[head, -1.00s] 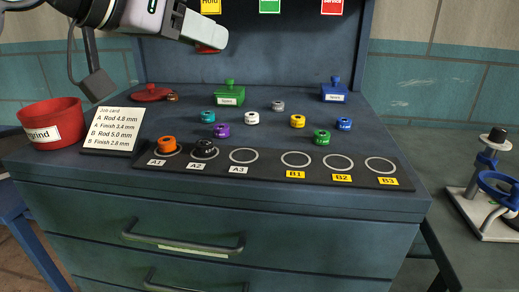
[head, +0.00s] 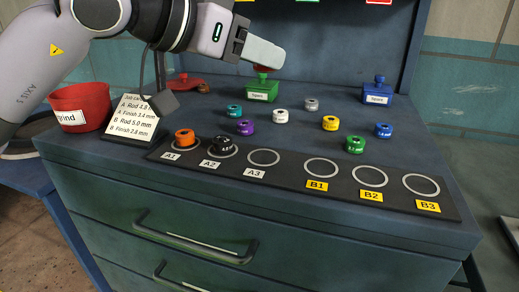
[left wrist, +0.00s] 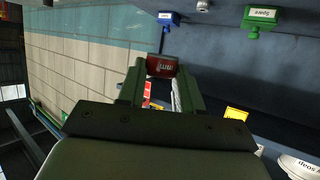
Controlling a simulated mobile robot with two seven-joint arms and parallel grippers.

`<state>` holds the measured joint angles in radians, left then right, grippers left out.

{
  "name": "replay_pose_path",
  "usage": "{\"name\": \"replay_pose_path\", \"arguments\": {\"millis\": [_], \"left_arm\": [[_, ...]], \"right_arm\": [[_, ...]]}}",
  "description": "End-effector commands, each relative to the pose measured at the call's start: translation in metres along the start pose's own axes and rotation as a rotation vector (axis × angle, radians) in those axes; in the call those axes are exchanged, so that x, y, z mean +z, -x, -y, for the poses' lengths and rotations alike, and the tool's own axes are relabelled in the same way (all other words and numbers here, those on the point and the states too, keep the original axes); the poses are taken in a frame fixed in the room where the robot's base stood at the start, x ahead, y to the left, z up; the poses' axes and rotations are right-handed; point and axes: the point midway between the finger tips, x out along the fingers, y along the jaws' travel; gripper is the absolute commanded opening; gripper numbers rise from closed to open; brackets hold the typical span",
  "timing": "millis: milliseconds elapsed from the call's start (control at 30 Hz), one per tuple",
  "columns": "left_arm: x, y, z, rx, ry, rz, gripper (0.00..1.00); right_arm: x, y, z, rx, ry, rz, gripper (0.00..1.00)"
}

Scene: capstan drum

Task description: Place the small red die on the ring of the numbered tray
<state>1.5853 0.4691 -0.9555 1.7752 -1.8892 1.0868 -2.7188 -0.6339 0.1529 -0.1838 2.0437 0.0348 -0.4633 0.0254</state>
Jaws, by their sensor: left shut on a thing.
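My left gripper (head: 268,58) is above the back of the cabinet top, shut on the small red die (head: 262,68). The die is mostly hidden behind the finger in the head view; in the left wrist view the red die (left wrist: 161,66) shows between the fingertips, with white marking on it. The black numbered tray (head: 291,174) runs along the cabinet's front edge. An orange die (head: 184,138) is on ring A1 and a black die (head: 223,145) on ring A2. Rings A3 (head: 264,157), B1 (head: 321,168), B2 (head: 370,176) and B3 (head: 421,184) are empty. My right gripper is out of view.
Several coloured dies, such as a white one (head: 280,116) and a green one (head: 355,145), stand behind the tray. A green box (head: 262,92) and a blue box (head: 376,95) stand farther back. A job card (head: 134,118) and red bin (head: 82,108) are at left.

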Motion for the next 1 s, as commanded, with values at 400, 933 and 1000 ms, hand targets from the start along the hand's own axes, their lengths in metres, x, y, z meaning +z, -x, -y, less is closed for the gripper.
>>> {"name": "replay_pose_path", "arguments": {"millis": [400, 933, 1000], "left_arm": [[0.087, -0.036, 0.0, 0.001, 0.001, -0.001, 0.01], [0.132, -0.054, 0.0, -0.001, -0.002, -0.003, 0.01], [0.131, -0.054, 0.0, -0.001, -0.002, -0.003, 0.01]], "right_arm": [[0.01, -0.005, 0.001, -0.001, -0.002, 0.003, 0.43], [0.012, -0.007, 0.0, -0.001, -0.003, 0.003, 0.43], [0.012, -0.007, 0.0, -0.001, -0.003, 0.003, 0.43]]}}
